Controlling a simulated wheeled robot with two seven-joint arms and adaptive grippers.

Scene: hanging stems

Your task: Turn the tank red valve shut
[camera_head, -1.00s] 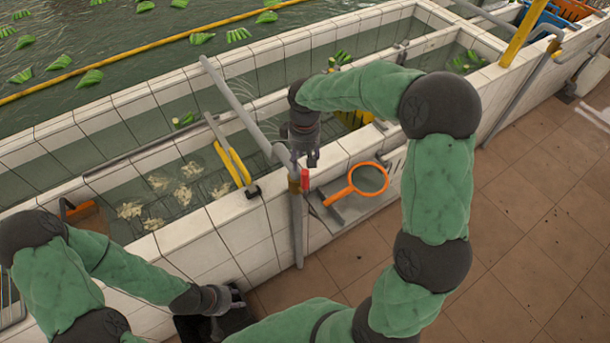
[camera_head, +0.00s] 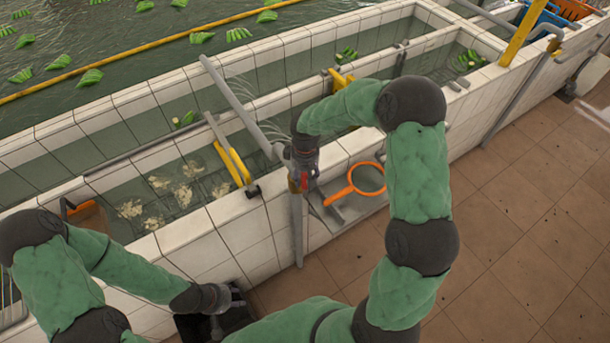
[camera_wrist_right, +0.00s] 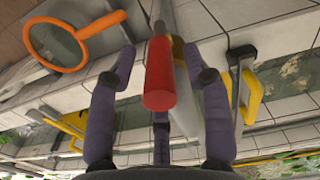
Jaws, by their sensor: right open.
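The red valve handle (camera_wrist_right: 159,80) shows large in the right wrist view, in front of a grey pipe (camera_head: 296,232) fixed on the tank's tiled wall. In the head view my right gripper mostly covers the handle. My right gripper (camera_wrist_right: 160,62) is open, with one finger on each side of the handle and a third finger below it in the picture. I see gaps between the fingers and the handle in the wrist view. My left gripper (camera_head: 232,299) is low at the front of the tank wall, away from the valve; it looks open and empty.
An orange hoop net (camera_head: 367,178) lies on a shelf right of the pipe. A yellow-handled tool (camera_head: 232,163) leans on the tank rim to the left. Tanks (camera_head: 220,232) with water stand behind; the brown tiled floor (camera_head: 520,230) at right is clear.

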